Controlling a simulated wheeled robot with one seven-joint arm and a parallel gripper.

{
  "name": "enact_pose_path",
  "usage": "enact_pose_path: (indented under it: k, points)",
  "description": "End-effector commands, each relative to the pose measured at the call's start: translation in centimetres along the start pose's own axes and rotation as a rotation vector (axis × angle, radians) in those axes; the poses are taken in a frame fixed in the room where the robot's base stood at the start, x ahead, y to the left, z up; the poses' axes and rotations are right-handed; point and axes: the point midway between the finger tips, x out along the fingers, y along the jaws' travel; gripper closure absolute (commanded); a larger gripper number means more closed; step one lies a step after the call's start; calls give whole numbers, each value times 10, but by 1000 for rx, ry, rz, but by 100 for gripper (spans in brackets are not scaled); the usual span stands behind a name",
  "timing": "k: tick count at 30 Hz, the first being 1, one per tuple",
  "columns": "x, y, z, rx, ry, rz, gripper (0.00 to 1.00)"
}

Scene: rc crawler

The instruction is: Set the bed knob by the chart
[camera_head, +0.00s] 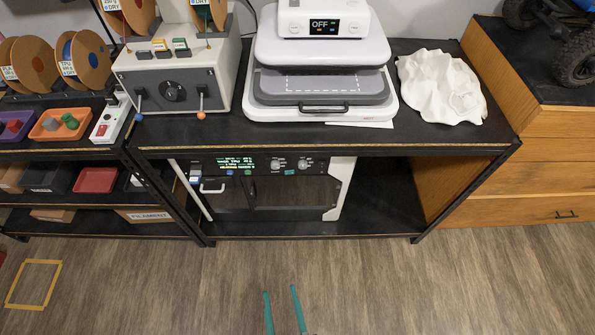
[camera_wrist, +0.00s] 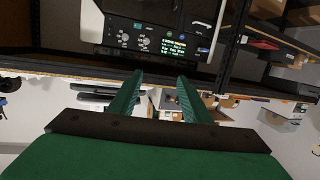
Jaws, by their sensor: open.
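A white-framed machine with a dark front panel (camera_head: 255,166) stands on the lower shelf. Its lit screen (camera_head: 236,164) has small text I cannot read. Two round knobs, left (camera_head: 276,165) and right (camera_head: 305,164), sit right of the screen. Their labels are too small to read, so I cannot tell which is the bed knob. The panel is upside down in the wrist view, with the screen (camera_wrist: 172,45) and the knob area (camera_wrist: 124,39). No chart is clearly recognisable. My gripper (camera_head: 280,290) is open and empty, in front of the machine and apart from it; its green fingers (camera_wrist: 160,76) show in the wrist view.
A heat press (camera_head: 320,85), a grey control box (camera_head: 180,80) and a crumpled white sheet (camera_head: 440,85) stand on the bench above. Left shelves hold spools and trays. A wooden drawer cabinet (camera_head: 545,180) is at right. The floor (camera_head: 400,285) in front is clear.

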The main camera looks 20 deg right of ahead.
Motion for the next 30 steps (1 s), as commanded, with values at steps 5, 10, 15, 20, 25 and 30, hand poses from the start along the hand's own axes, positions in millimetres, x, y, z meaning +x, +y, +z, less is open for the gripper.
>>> enact_pose_path:
  k: [5, 10, 15, 20, 25, 30]
  points:
    - [62, 13, 28, -19, 43, 61, 56]
    - [124, 30, 46, -43, 75, 116, 56]
    - [191, 54, 53, -71, 106, 169, 56]
    - [252, 80, 50, -96, 132, 215, 56]
    - [300, 108, 42, -120, 149, 258, 56]
    - [323, 126, 36, -132, 156, 283, 56]
